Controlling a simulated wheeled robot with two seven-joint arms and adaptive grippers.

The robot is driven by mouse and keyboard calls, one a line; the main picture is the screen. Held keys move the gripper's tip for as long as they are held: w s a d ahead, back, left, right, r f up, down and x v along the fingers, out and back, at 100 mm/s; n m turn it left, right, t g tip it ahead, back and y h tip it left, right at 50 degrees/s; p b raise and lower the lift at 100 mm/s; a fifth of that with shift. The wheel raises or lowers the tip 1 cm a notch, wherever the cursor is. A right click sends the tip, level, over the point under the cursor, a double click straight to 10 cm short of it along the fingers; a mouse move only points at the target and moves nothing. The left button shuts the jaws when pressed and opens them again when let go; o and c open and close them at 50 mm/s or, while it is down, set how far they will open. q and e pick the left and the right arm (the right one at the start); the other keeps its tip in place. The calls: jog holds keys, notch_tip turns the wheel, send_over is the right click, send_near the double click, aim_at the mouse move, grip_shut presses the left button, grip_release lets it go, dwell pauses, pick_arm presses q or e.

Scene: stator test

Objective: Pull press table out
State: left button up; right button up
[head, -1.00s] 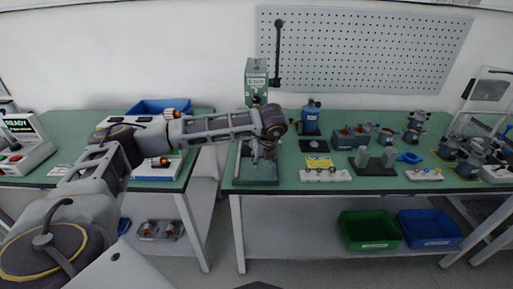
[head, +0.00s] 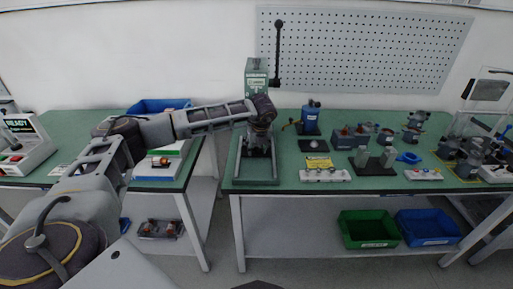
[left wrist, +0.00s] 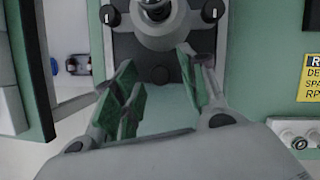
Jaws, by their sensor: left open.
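The press has a green head (head: 257,78) with a black lever (head: 279,40) and a green base (head: 256,181) at the left end of the middle bench. In the left wrist view a dark plate with a round metal piece (left wrist: 158,12) and black knobs shows at the top; it appears to be the press table. My left gripper (head: 259,146) is over the press base, fingers pointing down. Contact cannot be told. My arm hides part of the press. My right gripper is out of view.
Green (head: 368,230) and blue bins (head: 428,228) sit below. A gap separates the left bench (head: 60,125).

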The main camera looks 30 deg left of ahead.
pick_arm(q)
jog(key=shift+a+f, duration=0.1)
jog(key=shift+f, duration=0.1)
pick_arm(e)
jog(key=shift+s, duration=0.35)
pick_arm(q)
jog(key=shift+c, duration=0.2)
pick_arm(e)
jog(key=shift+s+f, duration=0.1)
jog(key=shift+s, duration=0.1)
